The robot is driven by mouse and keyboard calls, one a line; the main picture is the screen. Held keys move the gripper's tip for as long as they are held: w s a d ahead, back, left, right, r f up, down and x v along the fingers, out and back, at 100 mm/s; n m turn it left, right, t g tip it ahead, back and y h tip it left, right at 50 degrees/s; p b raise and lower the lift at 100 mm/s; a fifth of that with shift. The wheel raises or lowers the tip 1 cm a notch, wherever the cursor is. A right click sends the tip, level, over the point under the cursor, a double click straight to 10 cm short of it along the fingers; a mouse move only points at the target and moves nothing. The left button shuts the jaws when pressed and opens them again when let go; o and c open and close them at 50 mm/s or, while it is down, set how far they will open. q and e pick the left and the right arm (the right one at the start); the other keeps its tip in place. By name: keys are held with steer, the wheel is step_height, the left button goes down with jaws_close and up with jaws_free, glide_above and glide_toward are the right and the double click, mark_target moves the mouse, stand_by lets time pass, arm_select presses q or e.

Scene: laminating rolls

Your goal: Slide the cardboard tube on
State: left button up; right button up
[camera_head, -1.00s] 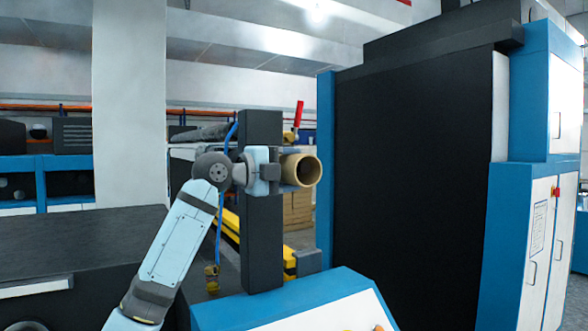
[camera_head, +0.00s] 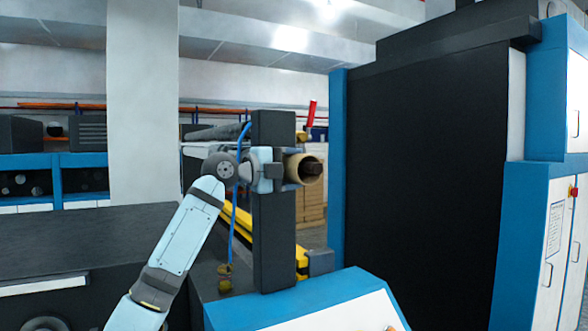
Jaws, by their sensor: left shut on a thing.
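The cardboard tube (camera_head: 292,166) is a short tan roll with its open end facing me and to the right, beside the dark upright post (camera_head: 273,225). A dark part shows inside its opening. My left gripper (camera_head: 283,170) is shut on the tube, its light blue and grey body in front of the post. My right gripper is not in view.
A large black and blue machine cabinet (camera_head: 430,160) fills the right. A blue console (camera_head: 300,305) stands at the bottom centre. A blue hose (camera_head: 233,215) hangs left of the post.

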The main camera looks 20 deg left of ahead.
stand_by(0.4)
arm_select(q)
steer(key=o, duration=1)
steer(key=shift+s+a, duration=0.2)
steer(key=shift+b+v, duration=2.1)
steer(key=shift+v, duration=4.6)
